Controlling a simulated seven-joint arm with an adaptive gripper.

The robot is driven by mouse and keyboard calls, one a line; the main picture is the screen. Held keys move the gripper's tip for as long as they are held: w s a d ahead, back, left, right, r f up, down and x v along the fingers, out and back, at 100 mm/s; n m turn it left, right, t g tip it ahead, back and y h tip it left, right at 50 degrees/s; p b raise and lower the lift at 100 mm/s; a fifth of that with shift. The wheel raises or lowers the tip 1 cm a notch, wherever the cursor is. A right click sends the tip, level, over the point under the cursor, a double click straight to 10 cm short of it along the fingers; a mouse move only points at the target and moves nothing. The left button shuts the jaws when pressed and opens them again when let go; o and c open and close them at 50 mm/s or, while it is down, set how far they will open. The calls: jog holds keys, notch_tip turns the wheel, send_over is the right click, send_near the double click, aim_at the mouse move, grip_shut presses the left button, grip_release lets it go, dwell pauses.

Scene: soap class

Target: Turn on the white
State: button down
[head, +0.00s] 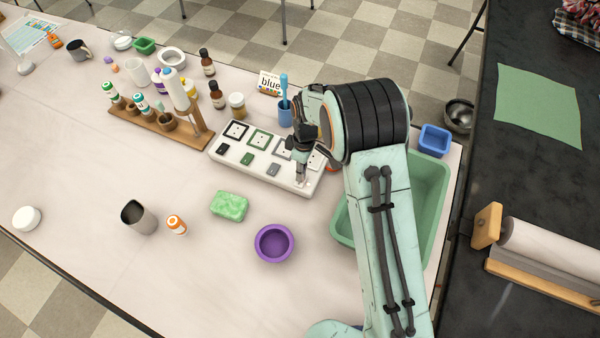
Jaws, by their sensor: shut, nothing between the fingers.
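A white switch panel (232,166) lies on the table near the middle of the head view. Its front row has a black switch (222,149), a green switch (246,159) and a grey switch (273,170). Square outlined plates in black, green and grey sit behind them, and a paler plate at the right end is partly covered by my arm. My gripper (300,182) is shut and empty, pointing down at the panel's right front end, where the white switch's place is. The fingertips hide that spot, so I cannot tell the white switch's position or whether they touch it.
A green tub (430,190) stands right of the panel, behind my arm. A blue cup (285,115) with a blue tool stands behind the panel. A wooden rack (150,122) with bottles is at left. A green soap bar (229,206) and purple bowl (274,243) lie in front.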

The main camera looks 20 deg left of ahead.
aim_at(298, 185)
notch_tip(298, 185, up, 14)
jog(key=s, duration=0.1)
jog(key=shift+s, duration=0.35)
dwell(0.5)
